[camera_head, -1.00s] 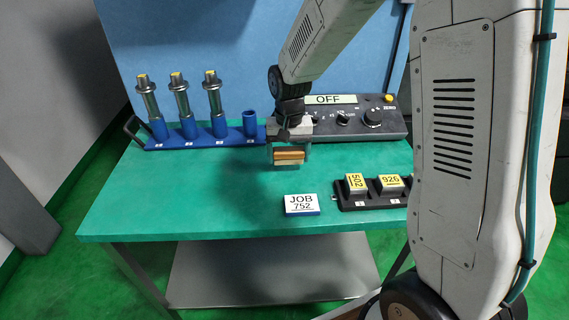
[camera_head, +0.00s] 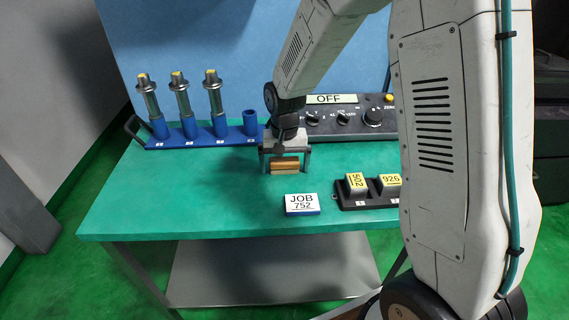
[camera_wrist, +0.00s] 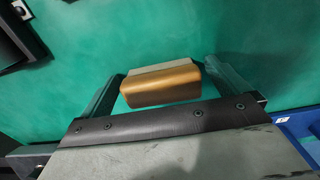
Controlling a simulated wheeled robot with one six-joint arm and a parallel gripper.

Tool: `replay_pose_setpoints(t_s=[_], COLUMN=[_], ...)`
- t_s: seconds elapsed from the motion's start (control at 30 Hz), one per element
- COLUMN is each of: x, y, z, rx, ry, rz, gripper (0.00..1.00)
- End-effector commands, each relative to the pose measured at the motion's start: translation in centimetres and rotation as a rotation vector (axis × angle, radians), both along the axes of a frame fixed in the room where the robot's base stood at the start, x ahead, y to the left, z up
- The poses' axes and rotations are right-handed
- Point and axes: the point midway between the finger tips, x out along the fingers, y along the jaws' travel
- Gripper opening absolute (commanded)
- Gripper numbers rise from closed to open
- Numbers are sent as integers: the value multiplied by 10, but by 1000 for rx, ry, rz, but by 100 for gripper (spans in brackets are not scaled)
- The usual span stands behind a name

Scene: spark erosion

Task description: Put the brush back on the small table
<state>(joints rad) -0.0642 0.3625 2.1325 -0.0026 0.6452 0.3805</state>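The brush (camera_head: 285,165), with a tan-brown wooden back, lies on the green top of the small table (camera_head: 130,205). It also shows in the wrist view (camera_wrist: 160,82), with a pale strip along its far side. My gripper (camera_head: 287,170) is above and around it in the head view. In the wrist view my fingers (camera_wrist: 165,85) are spread wide, one at each side of the brush, with green gaps between them and it. My gripper is open and holds nothing.
A blue rack (camera_head: 205,132) with several metal holders stands at the back left. A dark control box (camera_head: 350,125) reading OFF is at the back right. A JOB 752 card (camera_head: 302,204) and a black tray (camera_head: 352,202) with labelled blocks are at the front right. The left front of the table is clear.

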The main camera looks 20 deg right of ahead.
Motion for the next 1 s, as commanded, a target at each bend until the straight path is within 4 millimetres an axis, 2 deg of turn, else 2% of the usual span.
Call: replay_pose_setpoints(t_s=[0.13, 0.27, 0.5, 0.7, 0.83, 1.0], x=[0, 1, 1, 0, 0, -1], y=[0, 0, 0, 0, 0, 0], z=[3, 18, 70, 106, 119, 124], rx=[1, 0, 2, 2, 2, 2], ry=[-1, -3, -5, -3, -1, 0], rz=[0, 0, 0, 1, 1, 1], gripper=[100, 100, 100, 100, 100, 100])
